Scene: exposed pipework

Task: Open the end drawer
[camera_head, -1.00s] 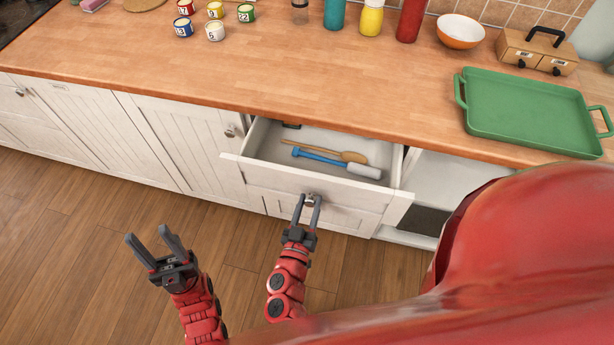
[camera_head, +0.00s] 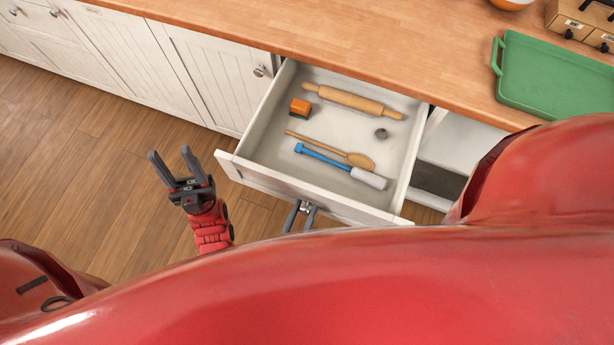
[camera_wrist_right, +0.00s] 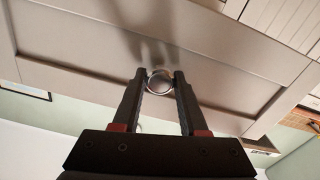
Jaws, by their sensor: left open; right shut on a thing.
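The white end drawer (camera_head: 265,178) stands well out from the counter in the head view. Inside it lie a rolling pin (camera_head: 353,101), an orange-and-dark block (camera_head: 299,108), a wooden spoon (camera_head: 335,150), a blue-handled tool (camera_head: 340,165) and a small grey round thing (camera_head: 381,133). My right gripper (camera_head: 303,207) is at the drawer front, shut on its round metal knob (camera_wrist_right: 159,82), which shows between the fingers in the right wrist view. My left gripper (camera_head: 172,157) is open and empty, left of the drawer and apart from it.
A closed cabinet door (camera_head: 215,75) is left of the drawer, and an open compartment (camera_head: 452,150) is to its right. A green tray (camera_head: 555,80) and a small wooden drawer box (camera_head: 580,25) stand on the wooden counter (camera_head: 390,45). Floor to the left is clear.

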